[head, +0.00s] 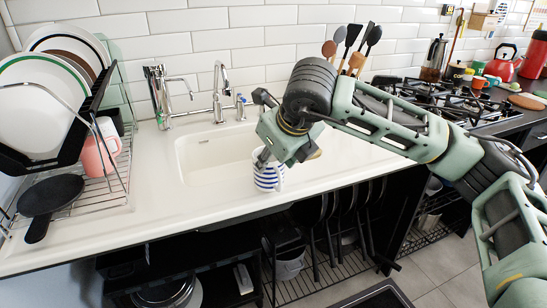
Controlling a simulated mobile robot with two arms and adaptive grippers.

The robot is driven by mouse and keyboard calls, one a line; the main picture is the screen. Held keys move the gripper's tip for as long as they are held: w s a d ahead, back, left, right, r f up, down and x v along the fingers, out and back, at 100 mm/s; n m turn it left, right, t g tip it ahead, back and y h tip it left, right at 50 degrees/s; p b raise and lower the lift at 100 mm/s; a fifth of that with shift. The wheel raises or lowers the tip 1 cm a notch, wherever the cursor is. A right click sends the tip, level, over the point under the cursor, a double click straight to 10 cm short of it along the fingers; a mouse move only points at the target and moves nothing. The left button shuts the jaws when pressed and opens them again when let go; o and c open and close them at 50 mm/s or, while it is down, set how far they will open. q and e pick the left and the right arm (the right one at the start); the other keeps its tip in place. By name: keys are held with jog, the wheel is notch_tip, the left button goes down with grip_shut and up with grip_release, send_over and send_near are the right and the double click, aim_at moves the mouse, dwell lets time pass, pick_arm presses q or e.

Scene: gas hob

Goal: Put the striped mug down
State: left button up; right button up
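The striped mug (267,181), white with blue bands, is upright at the front edge of the white sink, with its handle to the right. My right gripper (264,160) comes down over it from above and is closed on its rim. The gripper body hides part of the mug's top. I cannot tell whether the mug's base touches the counter or hangs just above it. My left gripper is not in view.
The sink basin (210,152) lies behind the mug, with a tap (222,95) at its back. A dish rack (75,185) with plates, a pink mug (101,150) and a black pan (48,196) stands at the left. The gas hob (440,98) is at the right. The front counter left of the mug is clear.

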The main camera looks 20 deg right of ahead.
jog(key=o, duration=0.4)
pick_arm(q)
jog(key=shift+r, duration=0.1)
pick_arm(e)
jog(key=shift+o, duration=0.2)
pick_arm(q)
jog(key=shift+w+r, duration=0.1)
pick_arm(e)
jog(key=shift+r, duration=0.15)
pick_arm(q)
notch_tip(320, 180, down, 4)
jog(key=shift+p, duration=0.55)
pick_arm(e)
jog(key=v, duration=1.1)
jog(key=shift+s+r, duration=0.3)
jog(key=shift+s, duration=0.05)
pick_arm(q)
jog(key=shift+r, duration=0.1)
